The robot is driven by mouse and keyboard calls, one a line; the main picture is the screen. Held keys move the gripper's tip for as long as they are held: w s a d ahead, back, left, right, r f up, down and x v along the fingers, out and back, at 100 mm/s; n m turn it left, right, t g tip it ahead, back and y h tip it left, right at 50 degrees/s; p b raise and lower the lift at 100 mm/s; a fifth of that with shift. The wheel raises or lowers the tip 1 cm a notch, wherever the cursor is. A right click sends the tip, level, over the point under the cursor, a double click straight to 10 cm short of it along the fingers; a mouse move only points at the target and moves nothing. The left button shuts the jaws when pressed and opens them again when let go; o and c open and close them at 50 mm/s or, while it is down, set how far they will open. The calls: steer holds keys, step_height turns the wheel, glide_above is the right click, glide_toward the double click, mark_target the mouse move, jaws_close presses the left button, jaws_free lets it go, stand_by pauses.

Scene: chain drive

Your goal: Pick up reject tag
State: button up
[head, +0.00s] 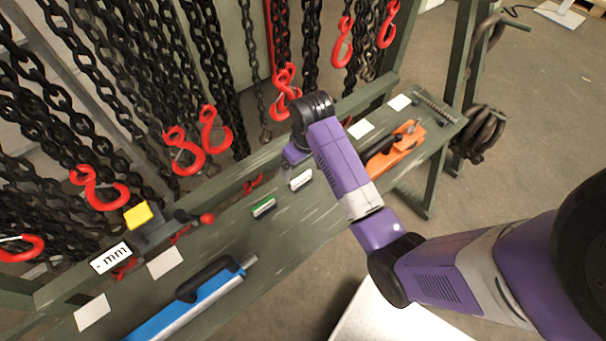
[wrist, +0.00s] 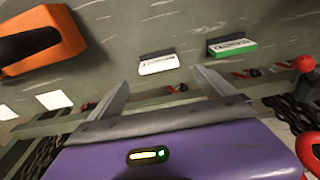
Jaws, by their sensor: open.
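Two small tags stand on the green bench: a white-faced tag (head: 300,180) and a green-edged tag (head: 263,207). Their print is too small to read, so I cannot tell which is the reject tag. In the wrist view the white tag (wrist: 158,65) stands in a dark holder just beyond the gap between my fingers, and the green tag (wrist: 232,47) is to the right, outside it. My gripper (wrist: 161,78) is open and empty. In the head view the purple arm and gripper body hide the fingertips.
An orange tool (head: 394,148) lies right and a blue tool (head: 195,300) lies front left on the bench. A yellow block (head: 138,215) and a white "mm" label (head: 111,257) are at left. Chains with red hooks (head: 184,150) hang along the back edge.

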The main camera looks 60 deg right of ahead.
mark_target(301, 177)
steer(key=shift+w+d+f+p, duration=0.15)
steer(key=shift+f+p, duration=0.1)
steer(key=shift+f, duration=1.7)
steer(key=shift+w+f+p, duration=0.1)
steer(key=shift+f+p, duration=0.15)
steer(key=shift+f, duration=1.7)
steer(key=c, duration=1.4)
steer(key=shift+c, duration=0.2)
steer(key=shift+r, duration=0.1)
step_height(301, 177, up, 20)
steer(key=p, duration=0.3)
